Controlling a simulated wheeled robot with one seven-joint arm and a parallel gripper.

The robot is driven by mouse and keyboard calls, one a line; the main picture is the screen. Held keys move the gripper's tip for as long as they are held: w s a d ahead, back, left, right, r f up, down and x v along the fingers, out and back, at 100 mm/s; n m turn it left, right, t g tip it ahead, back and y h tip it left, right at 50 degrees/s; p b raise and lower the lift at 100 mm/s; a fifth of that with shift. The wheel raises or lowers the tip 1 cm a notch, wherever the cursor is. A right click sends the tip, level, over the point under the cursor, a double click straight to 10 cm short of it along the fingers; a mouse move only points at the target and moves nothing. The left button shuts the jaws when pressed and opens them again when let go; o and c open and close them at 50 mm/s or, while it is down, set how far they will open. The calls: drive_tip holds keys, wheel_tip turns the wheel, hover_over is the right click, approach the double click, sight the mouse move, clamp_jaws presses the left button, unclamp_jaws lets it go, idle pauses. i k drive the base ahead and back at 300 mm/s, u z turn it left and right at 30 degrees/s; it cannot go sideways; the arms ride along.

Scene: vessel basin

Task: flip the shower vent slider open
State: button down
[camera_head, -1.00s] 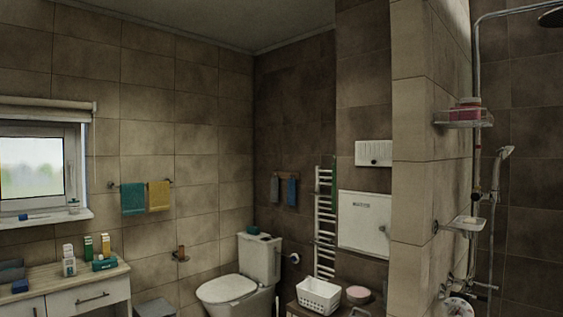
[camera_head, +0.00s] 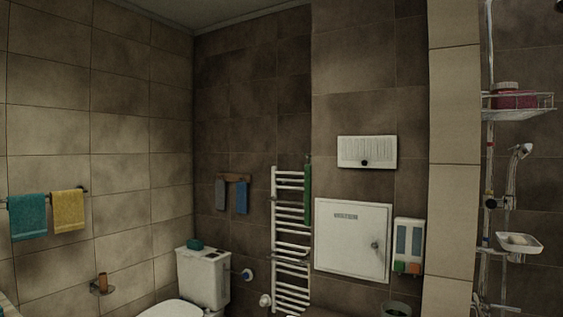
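A white rectangular vent (camera_head: 367,151) is fixed on the dark tiled wall, right of the towel radiator and above a white wall panel. It has a slatted face and a small dark slider knob (camera_head: 364,163) low near its middle. Whether the slats are open is too small to tell. My gripper is not in view.
The white access panel (camera_head: 352,241) sits below the vent, with a dispenser (camera_head: 408,246) to its right. A towel radiator (camera_head: 291,240) and a toilet (camera_head: 203,277) stand to the left. A light tiled partition (camera_head: 453,150) and shower shelves (camera_head: 517,101) are at the right.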

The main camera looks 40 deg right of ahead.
sight(364, 163)
drive_tip(key=z, duration=0.45)
drive_tip(key=i, duration=1.05)
drive_tip(key=z, duration=1.45)
drive_tip(key=i, duration=0.45)
drive_tip(key=z, duration=0.4)
